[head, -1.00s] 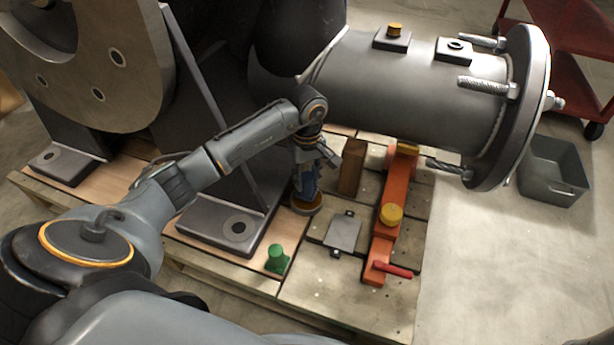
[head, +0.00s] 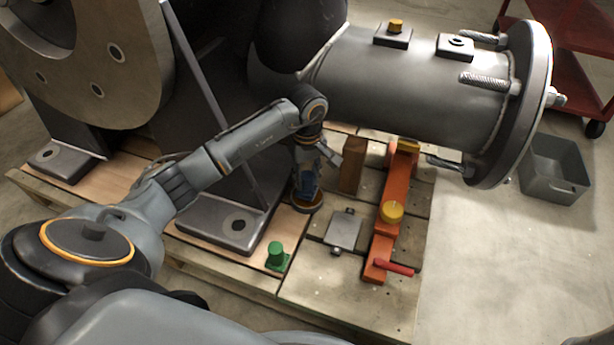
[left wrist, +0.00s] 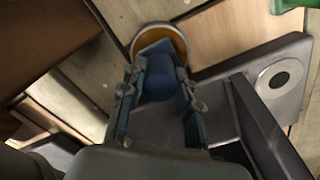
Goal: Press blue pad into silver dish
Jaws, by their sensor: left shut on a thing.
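My left gripper (left wrist: 158,92) is shut on the blue pad (left wrist: 159,79), around its rounded grip. In the head view the left gripper (head: 307,165) points down at the pallet, with the blue pad (head: 306,184) partly hidden between its fingers. The silver dish (head: 308,206), a small round dish, stands on the pallet right under the pad. In the left wrist view the dish (left wrist: 178,37) shows a thin pale rim and an orange-brown inside. The pad's flat part overlaps the dish; I cannot tell whether it touches the bottom. My right gripper is not in view.
A grey bracket foot (head: 213,226) stands close left of the dish. A brown wooden block (head: 352,165), a grey plate (head: 343,231) and an orange bar (head: 384,240) lie to the right. A green piece (head: 277,256) stands in front. A large grey flanged cylinder (head: 410,85) overhangs behind.

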